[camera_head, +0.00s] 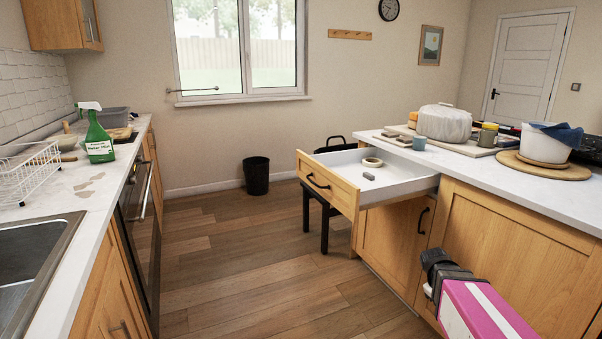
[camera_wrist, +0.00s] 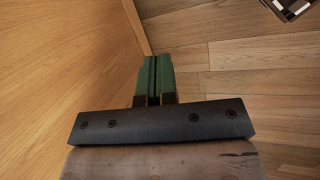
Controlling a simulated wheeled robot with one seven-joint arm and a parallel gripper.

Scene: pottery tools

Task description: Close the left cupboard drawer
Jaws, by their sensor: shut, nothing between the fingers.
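The left cupboard drawer (camera_head: 331,188) is pulled well out from the wooden cupboard on the right, under the white worktop. Its front has a dark handle (camera_head: 318,181). Inside it lie a roll of tape (camera_head: 372,162) and a small dark piece (camera_head: 368,176). My gripper (camera_head: 430,288) is low in front of the cupboard doors, below and nearer than the drawer, and apart from it. In the wrist view my gripper's green fingers (camera_wrist: 154,78) are together with nothing between them, beside a wooden panel (camera_wrist: 70,60). The drawer cannot be made out there.
A cupboard door (camera_head: 395,235) with a dark handle is below the drawer. The worktop (camera_head: 480,170) holds a covered pot (camera_head: 444,123), a blue cup (camera_head: 419,143) and a white bowl (camera_head: 545,145). A dark stool (camera_head: 326,222) stands behind the drawer. The wooden floor (camera_head: 240,260) in the aisle is clear.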

